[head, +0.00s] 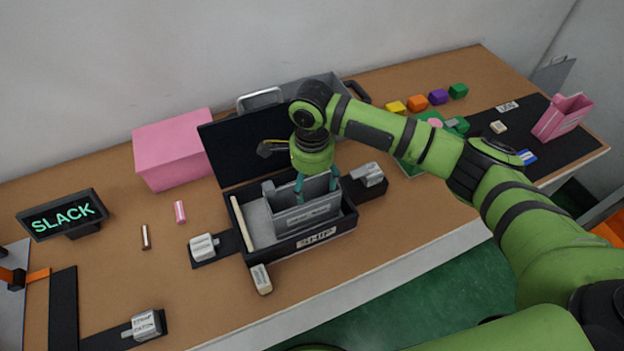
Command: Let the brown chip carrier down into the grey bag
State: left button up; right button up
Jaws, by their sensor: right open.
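A grey bag (308,214) stands upright in the black box (300,245) marked SHIP, towards its right side. My right gripper (316,188) reaches down over the bag, its teal fingers apart at the bag's top. I cannot tell whether the fingers touch the bag. A small brown piece with a pale end (146,237) lies on the table left of the box; it may be the chip carrier, but it is too small to be sure. Nothing brown shows between the fingers; the bag's inside is mostly hidden. My left gripper is not in view.
The box's black lid (245,150) stands open behind. Grey lever fixtures flank the box (203,246) (367,174). A pink block (175,150), a pink stick (180,212) and a SLACK sign (62,215) are left. Coloured cubes (438,97) and a pink bag (562,118) are right.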

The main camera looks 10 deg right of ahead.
notch_tip(320, 180, up, 12)
dwell(0.4)
